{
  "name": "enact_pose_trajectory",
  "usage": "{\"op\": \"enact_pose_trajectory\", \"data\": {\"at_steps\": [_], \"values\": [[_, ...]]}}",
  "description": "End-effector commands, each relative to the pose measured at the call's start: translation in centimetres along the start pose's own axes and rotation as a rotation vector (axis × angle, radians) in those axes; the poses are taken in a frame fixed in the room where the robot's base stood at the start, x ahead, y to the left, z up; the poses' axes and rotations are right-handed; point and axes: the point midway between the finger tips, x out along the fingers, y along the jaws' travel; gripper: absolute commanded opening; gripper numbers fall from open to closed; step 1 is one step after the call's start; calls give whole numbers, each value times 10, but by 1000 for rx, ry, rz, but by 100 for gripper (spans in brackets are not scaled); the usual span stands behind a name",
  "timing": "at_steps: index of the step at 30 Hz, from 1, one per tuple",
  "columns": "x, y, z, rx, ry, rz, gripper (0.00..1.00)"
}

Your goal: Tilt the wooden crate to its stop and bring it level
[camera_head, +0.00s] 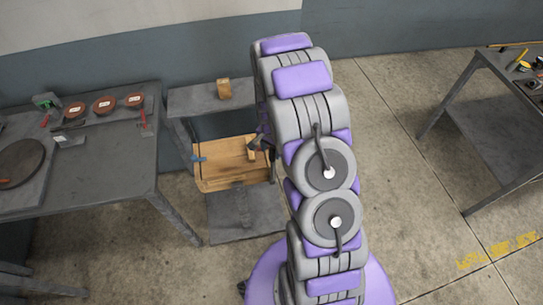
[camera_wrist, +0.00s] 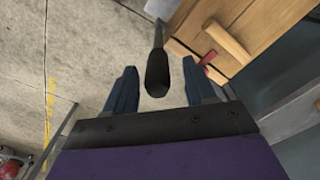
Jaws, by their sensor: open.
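The wooden crate (camera_head: 222,175) sits on a grey stand (camera_head: 243,222) left of my arm in the head view. Whether it is level or tilted is hard to tell. The crate's wood also fills the upper right of the wrist view (camera_wrist: 216,22), with a pale wooden bar (camera_wrist: 228,43) on it. My gripper (camera_wrist: 160,88) is open, its two blue fingers apart. A dark rod-shaped handle (camera_wrist: 157,70) shows between and beyond the fingers, and neither finger visibly touches it. In the head view my gripper (camera_head: 258,143) is at the crate's right end, partly hidden by my arm.
A grey bench (camera_head: 198,98) with a small wooden block (camera_head: 224,88) stands behind the crate. A grey table (camera_head: 110,170) with several reddish discs and tools is at left. Another table (camera_head: 492,140) stands at far right.

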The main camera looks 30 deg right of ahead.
Motion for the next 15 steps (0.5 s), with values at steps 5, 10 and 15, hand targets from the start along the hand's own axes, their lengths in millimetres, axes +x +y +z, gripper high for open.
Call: {"op": "enact_pose_trajectory", "data": {"at_steps": [5, 10, 15], "values": [[27, 1, 1, 1, -5, 2, 55], [38, 1, 0, 2, -2, 0, 55], [41, 1, 0, 1, -1, 0, 55]]}}
